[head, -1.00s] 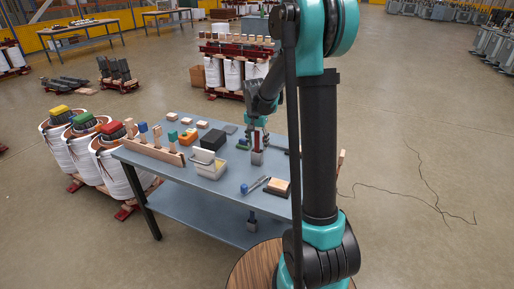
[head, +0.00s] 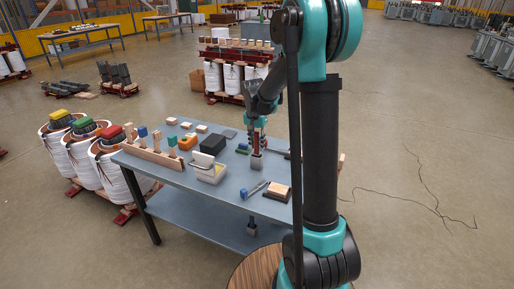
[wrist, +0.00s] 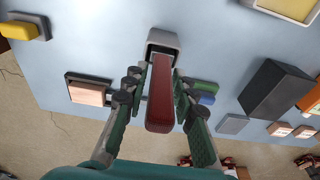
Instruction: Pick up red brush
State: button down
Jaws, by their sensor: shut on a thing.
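The red brush (wrist: 160,95) is a long dark-red block in the middle of the wrist view, between the fingers of my gripper (wrist: 155,88). The fingers are shut on it from both sides. A pale grey, squared piece (wrist: 163,42) sits at its far end; I cannot tell whether it is part of the brush or a holder. In the head view my gripper (head: 255,136) points down over the right part of the blue-grey table (head: 228,192). The brush is small there and partly hidden by the fingers, so contact with the table is unclear.
A green and blue item (wrist: 206,91) lies close beside the brush. A black box (head: 213,143), an open pale container (head: 208,170), a wood block on a dark base (head: 278,190) and a wooden rack (head: 150,154) also stand on the table.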

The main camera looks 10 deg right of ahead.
notch_tip(320, 180, up, 18)
jog(key=shift+r, duration=0.25)
dwell(2.4)
